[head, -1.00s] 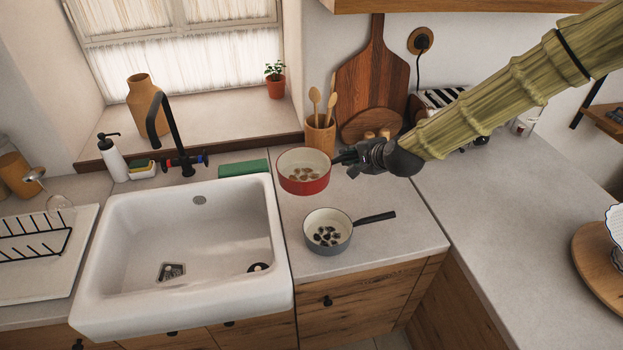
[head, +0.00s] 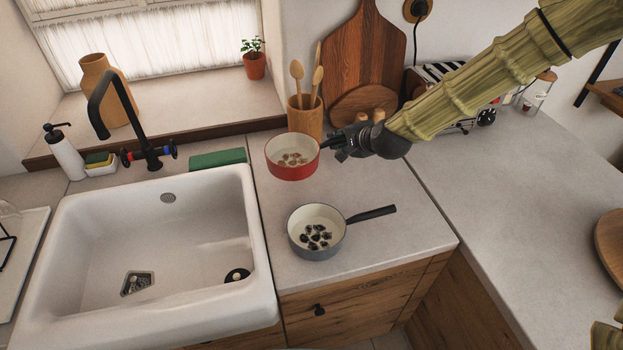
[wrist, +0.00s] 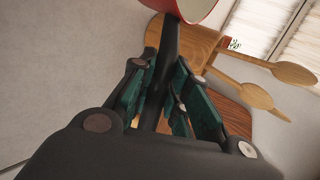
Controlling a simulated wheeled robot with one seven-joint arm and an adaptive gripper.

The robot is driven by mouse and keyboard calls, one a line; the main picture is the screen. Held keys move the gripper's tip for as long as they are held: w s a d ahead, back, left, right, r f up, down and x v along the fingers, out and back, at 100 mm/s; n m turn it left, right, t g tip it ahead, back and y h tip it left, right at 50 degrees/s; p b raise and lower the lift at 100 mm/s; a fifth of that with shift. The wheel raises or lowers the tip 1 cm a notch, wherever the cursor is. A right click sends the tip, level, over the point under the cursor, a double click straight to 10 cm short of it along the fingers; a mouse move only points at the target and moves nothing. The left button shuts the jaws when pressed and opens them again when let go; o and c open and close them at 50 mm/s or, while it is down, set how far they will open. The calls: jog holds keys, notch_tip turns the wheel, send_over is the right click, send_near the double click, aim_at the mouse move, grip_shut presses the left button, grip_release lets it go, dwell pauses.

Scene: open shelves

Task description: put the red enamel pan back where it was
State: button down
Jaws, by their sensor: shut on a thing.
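The red enamel pan (head: 293,172) is in the head view, upright, with several small pale brown pieces in its white inside. My gripper (head: 340,146) is at its right side, shut on its dark handle. In the wrist view the handle (wrist: 170,45) runs between the fingers of my gripper (wrist: 166,85), and a bit of the red pan wall (wrist: 207,14) shows at the top. The pan is over the counter (head: 390,222), just in front of the wooden utensil crock (head: 305,120). I cannot tell whether its base touches the counter.
A grey pan (head: 318,252) with several dark pieces stands nearer the front, its handle pointing right. The white sink (head: 195,245) lies left, with a green sponge-like block (head: 218,158) behind it. Cutting boards (head: 362,50) lean behind. The counter right of the grey pan is clear.

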jog(key=shift+a+f+p, duration=0.1)
jog(key=shift+f+p, duration=1.6)
jog(key=shift+f, duration=3.15)
jog(key=c, duration=1.4)
grip_release()
jog(key=shift+o, duration=0.2)
jog(key=b+v, duration=0.4)
jog(key=v, duration=0.8)
